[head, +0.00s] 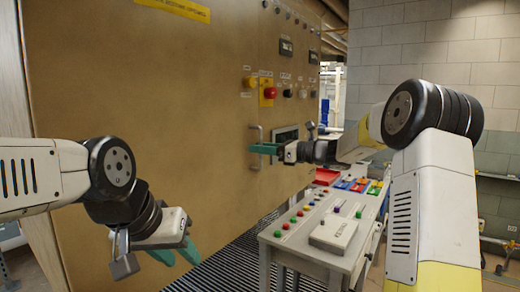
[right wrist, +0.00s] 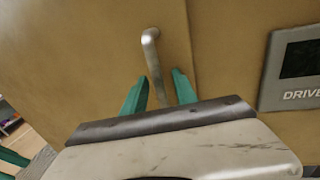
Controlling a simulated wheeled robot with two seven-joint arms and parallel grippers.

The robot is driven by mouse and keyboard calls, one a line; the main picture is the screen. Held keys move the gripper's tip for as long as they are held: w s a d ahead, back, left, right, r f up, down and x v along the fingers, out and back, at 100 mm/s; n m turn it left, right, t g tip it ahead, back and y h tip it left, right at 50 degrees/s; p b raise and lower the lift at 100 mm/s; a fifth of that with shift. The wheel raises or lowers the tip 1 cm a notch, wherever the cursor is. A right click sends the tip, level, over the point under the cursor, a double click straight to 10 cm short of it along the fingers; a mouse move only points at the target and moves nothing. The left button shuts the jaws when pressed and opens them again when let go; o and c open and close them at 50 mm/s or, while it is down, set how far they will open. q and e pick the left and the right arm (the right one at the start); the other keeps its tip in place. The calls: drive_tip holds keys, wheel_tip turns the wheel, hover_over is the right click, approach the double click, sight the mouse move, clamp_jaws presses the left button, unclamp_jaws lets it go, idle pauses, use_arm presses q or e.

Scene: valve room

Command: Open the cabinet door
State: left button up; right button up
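The cabinet (head: 170,90) is a large tan box with a flat front, and its door lies flush with that front. A metal bar handle (head: 257,135) stands upright on it; it also shows in the right wrist view (right wrist: 151,50), beside a vertical seam. My right gripper (head: 262,149) is at the handle. In the right wrist view its two teal fingers (right wrist: 160,92) are apart, one on each side of the bar, with small gaps showing. My left gripper (head: 177,256) hangs low in front of the cabinet, fingers apart and empty, pointing down.
A dark display panel (right wrist: 300,70) is right of the handle. Red and yellow buttons (head: 270,92) are above it. A control desk (head: 315,235) with coloured buttons and trays stands to the right, close to my right arm. Dark floor grating (head: 235,262) lies between cabinet and desk.

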clamp_jaws()
idle(1.4)
